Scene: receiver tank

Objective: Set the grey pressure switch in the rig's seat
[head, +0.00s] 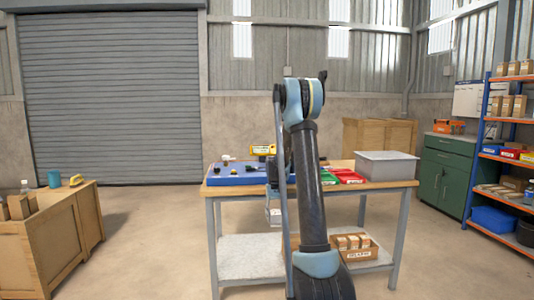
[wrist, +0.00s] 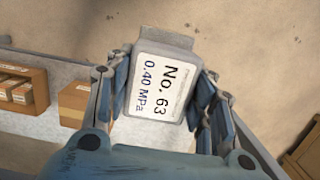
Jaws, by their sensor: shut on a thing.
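The grey pressure switch (wrist: 163,88) fills the middle of the wrist view, with a white label reading "No. 63" and "0.40 MPa". My gripper (wrist: 166,85) is shut on it, with one finger on each side. In the head view, the switch (head: 273,216) shows small, hanging in front of the workbench below the level of its top. A blue board (head: 232,180) with small dark parts lies on the left of the bench. I cannot make out the rig's seat.
The wooden-topped workbench (head: 385,185) carries a yellow device (head: 263,150), green and red trays (head: 347,177) and a grey bin (head: 387,166). Its lower shelf (head: 250,256) holds a carton box (head: 353,246). My arm blocks the bench's middle. Open floor lies left of the bench.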

